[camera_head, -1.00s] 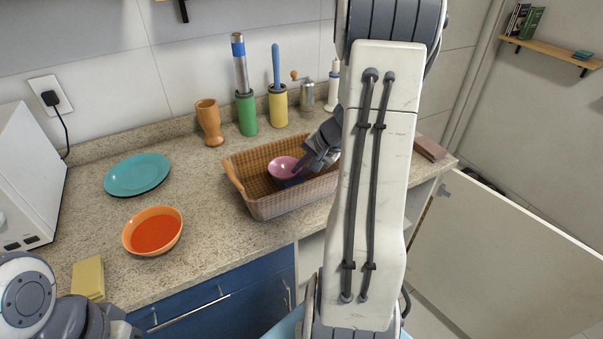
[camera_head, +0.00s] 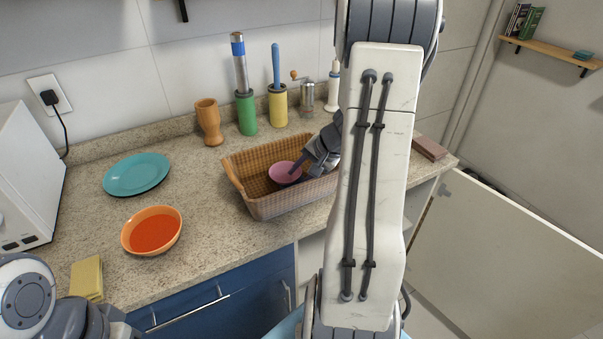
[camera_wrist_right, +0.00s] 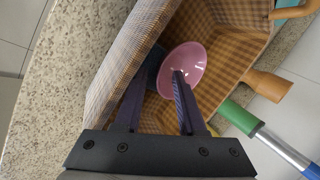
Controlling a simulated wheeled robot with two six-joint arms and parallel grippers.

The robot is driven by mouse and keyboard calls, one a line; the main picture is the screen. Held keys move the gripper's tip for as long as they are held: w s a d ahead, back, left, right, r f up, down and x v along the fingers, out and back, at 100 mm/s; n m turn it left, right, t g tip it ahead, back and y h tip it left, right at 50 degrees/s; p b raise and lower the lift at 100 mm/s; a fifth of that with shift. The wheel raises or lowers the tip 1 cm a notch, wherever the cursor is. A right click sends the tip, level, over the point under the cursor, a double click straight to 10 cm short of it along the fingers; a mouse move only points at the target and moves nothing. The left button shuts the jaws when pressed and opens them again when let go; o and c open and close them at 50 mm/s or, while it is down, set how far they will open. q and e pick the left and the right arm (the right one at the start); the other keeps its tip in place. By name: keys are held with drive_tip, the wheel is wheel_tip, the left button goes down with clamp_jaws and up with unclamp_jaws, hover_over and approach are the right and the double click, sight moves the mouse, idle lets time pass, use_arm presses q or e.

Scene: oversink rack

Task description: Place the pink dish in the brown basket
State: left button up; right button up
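The pink dish (camera_head: 284,173) sits inside the brown basket (camera_head: 270,206), near its middle. It also shows as a pink bowl in the right wrist view (camera_wrist_right: 190,60), with the woven basket wall (camera_wrist_right: 125,62) beside it. My right gripper (camera_head: 296,168) reaches into the basket from the right, close to the dish. In the right wrist view its two fingers (camera_wrist_right: 158,95) are spread apart, and one overlaps the dish in the picture. No grip on the dish shows. My left arm shows at the lower left, but its fingers are not visible.
A dark item (camera_wrist_right: 154,66) lies beside the dish in the basket. An orange bowl of red soup (camera_head: 152,231), a teal plate (camera_head: 136,173) and a yellow sponge (camera_head: 87,278) are left of the basket. A wooden cup (camera_head: 209,122), green holder (camera_head: 246,113) and yellow holder (camera_head: 278,106) stand behind.

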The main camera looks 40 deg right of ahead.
drive_tip(key=v, duration=1.2)
drive_tip(key=shift+r, duration=0.2)
drive_tip(key=w+a+n+g+y, duration=0.3)
drive_tip(key=a+n, duration=0.5)
drive_tip(key=a, duration=1.3)
drive_tip(key=s+a+f+n+g+h, duration=0.2)
drive_tip(key=s+a+n+g+h, duration=0.1)
drive_tip(key=s+a+n, duration=1)
drive_tip(key=s+a, duration=0.3)
drive_tip(key=a, duration=0.1)
drive_tip(key=shift+s+f+h, duration=0.4)
drive_tip(key=shift+d, duration=0.1)
